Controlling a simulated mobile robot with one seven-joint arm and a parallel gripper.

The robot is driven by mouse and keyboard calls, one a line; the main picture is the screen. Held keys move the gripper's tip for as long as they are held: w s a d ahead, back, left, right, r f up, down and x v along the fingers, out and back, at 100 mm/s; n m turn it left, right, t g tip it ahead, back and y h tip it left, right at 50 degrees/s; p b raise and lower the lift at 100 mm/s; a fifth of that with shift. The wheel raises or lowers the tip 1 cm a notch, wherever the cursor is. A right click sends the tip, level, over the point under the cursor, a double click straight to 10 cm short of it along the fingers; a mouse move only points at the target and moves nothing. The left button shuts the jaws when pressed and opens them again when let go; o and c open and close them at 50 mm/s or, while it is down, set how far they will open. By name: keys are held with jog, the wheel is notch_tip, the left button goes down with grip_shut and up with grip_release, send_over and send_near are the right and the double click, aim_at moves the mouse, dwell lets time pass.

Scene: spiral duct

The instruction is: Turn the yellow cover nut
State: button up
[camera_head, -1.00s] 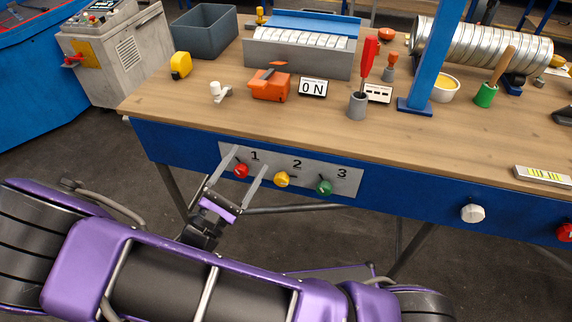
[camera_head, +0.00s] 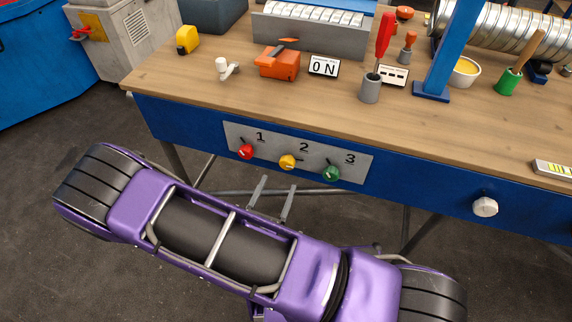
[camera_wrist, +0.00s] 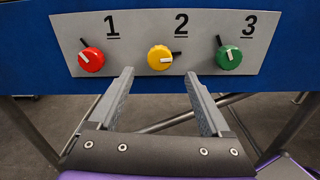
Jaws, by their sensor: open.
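The yellow cover nut (camera_head: 287,162) is a round knob under the number 2 on a grey panel (camera_head: 335,150) on the blue front of the bench. In the wrist view the yellow nut (camera_wrist: 160,58) has a pale mark on its face and a short black pointer at its right. My gripper (camera_head: 276,191) is open and empty, below the panel and apart from the nut. In the wrist view its two fingers (camera_wrist: 160,83) point at the panel, with the yellow nut ahead, between and just above their tips.
A red knob (camera_wrist: 91,59) under 1 and a green knob (camera_wrist: 228,57) under 3 flank the yellow one. A white knob (camera_head: 485,207) sits farther right on the bench front. The wooden top (camera_head: 210,90) holds tools. Bench legs and a crossbar stand below the panel.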

aim_at(286, 166)
jog(key=x, duration=0.8)
jog(key=shift+c, duration=0.3)
grip_shut()
